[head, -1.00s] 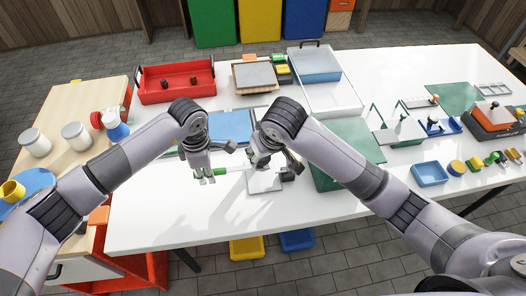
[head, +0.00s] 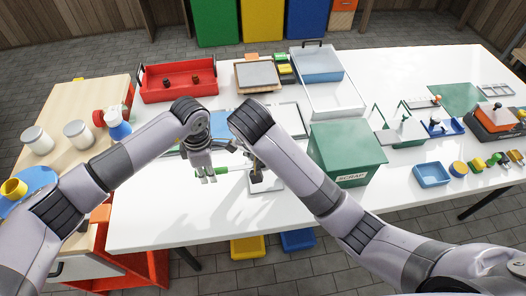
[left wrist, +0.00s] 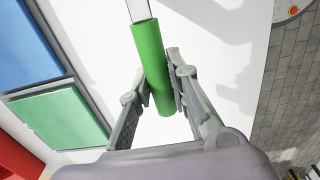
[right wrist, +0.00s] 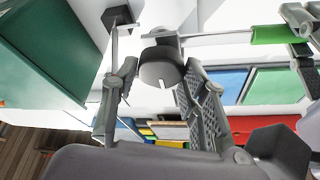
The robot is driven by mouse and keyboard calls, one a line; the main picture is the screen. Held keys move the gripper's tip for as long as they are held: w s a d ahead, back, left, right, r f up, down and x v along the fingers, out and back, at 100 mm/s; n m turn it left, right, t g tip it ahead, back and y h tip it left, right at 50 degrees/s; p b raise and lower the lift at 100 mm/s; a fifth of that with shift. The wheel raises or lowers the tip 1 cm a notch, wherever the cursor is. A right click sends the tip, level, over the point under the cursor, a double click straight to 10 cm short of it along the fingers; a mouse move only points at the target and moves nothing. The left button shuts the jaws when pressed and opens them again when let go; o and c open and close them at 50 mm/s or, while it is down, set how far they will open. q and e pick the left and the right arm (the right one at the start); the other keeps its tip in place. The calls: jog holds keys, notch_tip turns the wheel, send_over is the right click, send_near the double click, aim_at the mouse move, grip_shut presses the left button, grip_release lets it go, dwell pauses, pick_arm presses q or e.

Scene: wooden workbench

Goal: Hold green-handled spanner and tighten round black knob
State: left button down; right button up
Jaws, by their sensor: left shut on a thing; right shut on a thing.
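The spanner's green handle (left wrist: 152,70) is between the fingers of my left gripper (left wrist: 155,92), which is shut on it. The handle also shows beside the left gripper in the head view (head: 222,170). The spanner's grey shaft (right wrist: 210,39) reaches to the fixture beside the round black knob (right wrist: 160,66). My right gripper (right wrist: 155,85) is shut on the knob, with one finger on each side. In the head view the knob area is dark and small above a pale plate (head: 266,186). The contact of the spanner's head is too small to tell.
A green scrap box (head: 345,150) stands close to the right of the fixture. A blue tray (head: 431,174) lies to the right. The front left of the white bench (head: 160,220) is clear.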

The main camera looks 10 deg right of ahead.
jog(key=shift+w+r, duration=0.15)
jog(key=shift+r, duration=0.1)
jog(key=o, duration=1.2)
jog(key=shift+f, duration=0.15)
jog(key=shift+c, duration=0.2)
